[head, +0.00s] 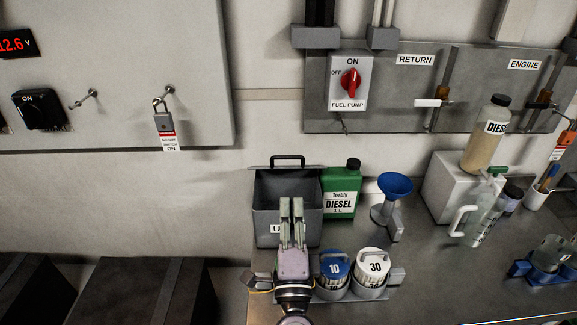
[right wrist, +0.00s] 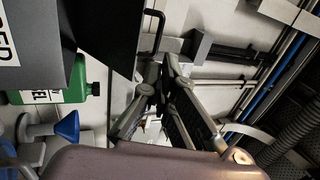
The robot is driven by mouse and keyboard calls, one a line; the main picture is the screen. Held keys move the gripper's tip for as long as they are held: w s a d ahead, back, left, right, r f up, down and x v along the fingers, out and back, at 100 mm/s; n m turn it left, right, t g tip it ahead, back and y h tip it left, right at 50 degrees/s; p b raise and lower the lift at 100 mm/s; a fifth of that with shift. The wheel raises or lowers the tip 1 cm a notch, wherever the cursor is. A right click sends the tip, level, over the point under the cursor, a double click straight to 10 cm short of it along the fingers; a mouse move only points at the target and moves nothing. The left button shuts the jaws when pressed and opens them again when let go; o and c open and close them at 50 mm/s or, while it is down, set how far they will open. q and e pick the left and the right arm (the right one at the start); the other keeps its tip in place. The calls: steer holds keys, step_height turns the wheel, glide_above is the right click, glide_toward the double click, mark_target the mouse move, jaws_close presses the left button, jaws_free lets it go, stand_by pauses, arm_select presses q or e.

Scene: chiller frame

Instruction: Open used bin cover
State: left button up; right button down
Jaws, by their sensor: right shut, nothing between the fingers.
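The used bin (head: 264,234) is a grey box on the bench in the head view, its label mostly hidden by my right gripper. Its cover (head: 258,168) is raised at the back, with a black handle (head: 287,158) at its top; the dark inside shows below. My right gripper (head: 291,204) is shut and empty in front of the bin. In the right wrist view, the cover (right wrist: 105,30) is a dark panel standing out from the bin (right wrist: 30,45). The handle (right wrist: 153,28) is beside the shut fingertips (right wrist: 163,75); contact is unclear. My left gripper is out of view.
A green diesel bottle (head: 341,190) stands right of the bin, with a blue funnel (head: 395,186) beyond it. Blue and white round containers (head: 372,265) sit in a holder close right of my right gripper. A padlock (head: 163,121) hangs on the wall panel at left.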

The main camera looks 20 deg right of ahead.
mark_target(289, 157)
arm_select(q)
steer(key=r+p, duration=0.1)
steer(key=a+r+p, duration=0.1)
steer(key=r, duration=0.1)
arm_select(e)
steer(key=x, duration=1)
steer(key=shift+a, duration=0.1)
arm_select(q)
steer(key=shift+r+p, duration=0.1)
steer(key=shift+p, duration=0.2)
arm_select(e)
steer(key=shift+r, duration=0.15)
steer(key=w+r+p, duration=0.2)
steer(key=w+d+r+p, duration=0.1)
steer(key=w+r+p, duration=0.1)
steer(key=r+p, duration=0.1)
steer(key=shift+w, duration=0.1)
arm_select(q)
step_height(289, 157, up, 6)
steer(key=p, duration=0.1)
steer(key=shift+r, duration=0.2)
arm_select(e)
steer(key=x, duration=0.8)
steer(key=shift+d+r, duration=0.1)
steer(key=shift+r, duration=0.05)
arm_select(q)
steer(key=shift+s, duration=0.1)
